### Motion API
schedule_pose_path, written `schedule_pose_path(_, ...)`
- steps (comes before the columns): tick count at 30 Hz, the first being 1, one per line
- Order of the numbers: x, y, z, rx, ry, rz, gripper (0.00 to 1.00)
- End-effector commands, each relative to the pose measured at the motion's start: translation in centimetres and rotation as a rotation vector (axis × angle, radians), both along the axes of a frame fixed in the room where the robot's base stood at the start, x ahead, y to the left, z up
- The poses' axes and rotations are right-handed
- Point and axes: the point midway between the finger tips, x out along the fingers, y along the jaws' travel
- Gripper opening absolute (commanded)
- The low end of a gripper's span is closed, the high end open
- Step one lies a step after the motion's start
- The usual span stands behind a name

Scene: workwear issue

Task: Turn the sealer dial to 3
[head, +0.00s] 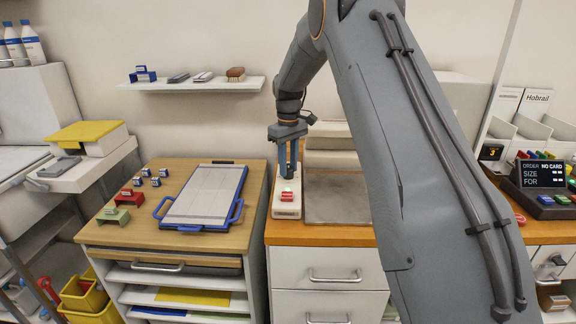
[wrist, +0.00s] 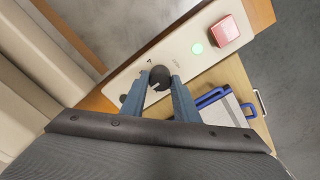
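The sealer's pale control strip (head: 286,211) lies on the orange-topped counter, beside a grey plate. In the wrist view the strip (wrist: 183,55) carries a round black dial (wrist: 159,75) with a small pale mark near its lower edge; the numbers around it are too small to read. My gripper (head: 289,172) points down over the strip's far end and hides the dial in the head view. In the wrist view my gripper (wrist: 158,83) is open, one finger on each side of the dial, with narrow gaps seeming to show. Whether it touches the dial is unclear.
A green button (wrist: 197,48) and a red block-shaped button (wrist: 224,32) sit farther along the strip. A blue-framed board (head: 205,195) lies on the wooden table to the left. A small display (head: 492,152) at right shows an orange 3. A shelf (head: 190,84) hangs behind.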

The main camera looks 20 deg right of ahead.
Motion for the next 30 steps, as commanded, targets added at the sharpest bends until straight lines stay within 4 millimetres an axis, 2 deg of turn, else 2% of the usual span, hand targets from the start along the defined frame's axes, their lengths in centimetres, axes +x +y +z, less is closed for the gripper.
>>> schedule_pose_path(3, 0.0, 0.0, 0.02, 0.0, 0.0, 0.0, 0.05)
schedule_pose_path(14, 0.04, 0.0, 0.04, 0.0, 0.0, -0.077, 0.05)
schedule_pose_path(30, 0.06, -0.03, 0.05, 0.0, 0.0, -0.502, 0.05)
